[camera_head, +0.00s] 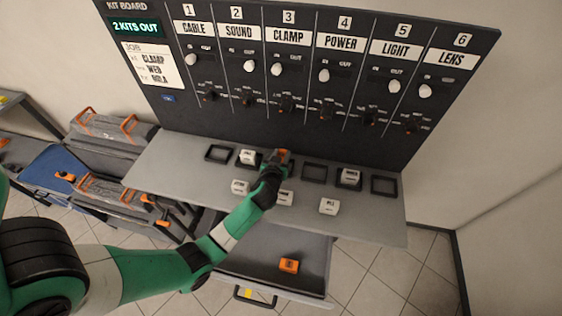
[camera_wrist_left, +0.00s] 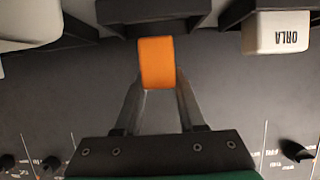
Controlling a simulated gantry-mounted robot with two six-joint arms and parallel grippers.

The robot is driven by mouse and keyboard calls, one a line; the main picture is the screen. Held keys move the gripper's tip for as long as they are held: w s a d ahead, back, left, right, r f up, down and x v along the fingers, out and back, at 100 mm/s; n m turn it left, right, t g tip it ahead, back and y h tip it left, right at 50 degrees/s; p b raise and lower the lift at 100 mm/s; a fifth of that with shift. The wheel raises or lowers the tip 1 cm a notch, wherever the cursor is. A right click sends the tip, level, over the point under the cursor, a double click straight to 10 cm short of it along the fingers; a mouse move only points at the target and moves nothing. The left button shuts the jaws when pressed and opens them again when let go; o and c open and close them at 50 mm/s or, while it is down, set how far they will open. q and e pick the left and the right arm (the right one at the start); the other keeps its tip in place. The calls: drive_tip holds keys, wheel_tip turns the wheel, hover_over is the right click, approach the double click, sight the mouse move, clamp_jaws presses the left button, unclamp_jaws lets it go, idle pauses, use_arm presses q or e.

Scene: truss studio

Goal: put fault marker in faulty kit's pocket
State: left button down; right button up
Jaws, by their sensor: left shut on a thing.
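My left gripper (camera_head: 281,160) is shut on an orange marker (camera_wrist_left: 157,63), held over the shelf in front of the CLAMP column. The marker also shows as a small orange patch in the head view. In the left wrist view its end overlaps the edge of a black pocket frame (camera_wrist_left: 150,17); I cannot tell whether it touches. Empty pockets stand under CABLE (camera_head: 220,154), POWER (camera_head: 314,171) and LENS (camera_head: 384,185). The pockets under SOUND and LIGHT hold white tags (camera_head: 248,156) (camera_head: 349,175). My arm hides the third pocket. My right gripper is not in view.
The kit board (camera_head: 330,105) rises behind the shelf (camera_head: 180,160). Loose white tags (camera_head: 329,206) lie along the shelf's front, partly behind my arm. An open drawer below holds another orange item (camera_head: 289,265). Grey cases with orange handles (camera_head: 103,122) stand at left.

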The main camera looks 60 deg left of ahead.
use_arm(q)
drive_tip(key=shift+f, duration=1.4)
drive_tip(key=shift+f+b, duration=0.2)
drive_tip(key=shift+b, duration=0.2)
drive_tip(key=c, duration=0.5)
unclamp_jaws()
drive_tip(key=shift+r, duration=0.1)
drive_tip(key=shift+r+p, duration=0.25)
drive_tip(key=shift+p, duration=0.1)
drive_tip(key=p+v, duration=0.1)
drive_tip(key=v, duration=1.1)
